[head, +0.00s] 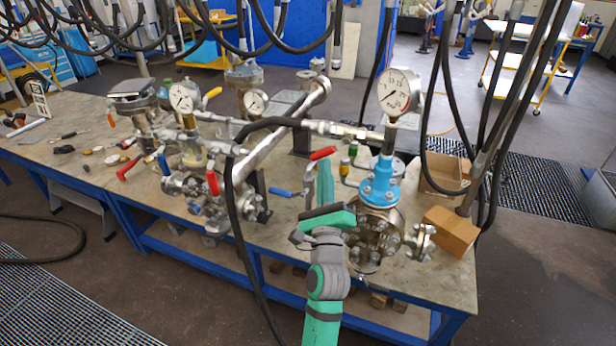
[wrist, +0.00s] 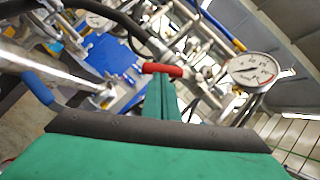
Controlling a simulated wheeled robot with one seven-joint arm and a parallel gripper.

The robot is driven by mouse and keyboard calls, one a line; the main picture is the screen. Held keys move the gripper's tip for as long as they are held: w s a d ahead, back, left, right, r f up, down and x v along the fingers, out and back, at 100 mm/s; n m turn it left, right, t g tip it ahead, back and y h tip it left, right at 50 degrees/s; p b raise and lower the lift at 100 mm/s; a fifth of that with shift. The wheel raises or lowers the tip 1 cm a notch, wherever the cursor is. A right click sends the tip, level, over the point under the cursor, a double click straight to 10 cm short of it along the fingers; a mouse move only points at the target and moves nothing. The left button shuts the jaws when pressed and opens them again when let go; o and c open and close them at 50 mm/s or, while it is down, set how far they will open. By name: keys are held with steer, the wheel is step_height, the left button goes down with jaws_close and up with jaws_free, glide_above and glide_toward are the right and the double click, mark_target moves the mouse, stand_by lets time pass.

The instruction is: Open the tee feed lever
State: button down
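A red-handled lever (head: 322,153) stands at the middle of the bench, left of the blue-collared vessel (head: 380,190). No label shows whether it is the tee feed lever. My gripper (head: 325,170) is just below this red handle, its green fingers pointing up at it. In the wrist view the red handle (wrist: 162,69) lies across the top of my fingertips (wrist: 163,80). The fingers look closed together, with only a thin seam between them. I cannot tell whether they touch the handle. The handle's pivot is hidden behind the fingers.
A blue-handled lever (head: 287,192) is close left of my gripper. Pressure gauges (head: 399,92) stand over the pipework. A black hose (head: 232,200) runs down the bench's front. Cardboard boxes (head: 450,232) sit at the right. Several hoses hang overhead.

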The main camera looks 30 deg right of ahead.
mark_target(312, 158)
steer(key=shift+w+a+r, duration=0.45)
steer(key=shift+w+a, duration=0.05)
steer(key=shift+w, duration=0.2)
steer(key=shift+w+a+r+m+g+h, duration=0.15)
steer(key=shift+w+a+r+m+h, duration=0.1)
steer(key=shift+w+r+m+h, duration=0.25)
steer(key=shift+w+a+r+m+g+h, duration=0.2)
steer(key=shift+r+m+h, duration=0.1)
steer(key=shift+r+m, duration=0.4)
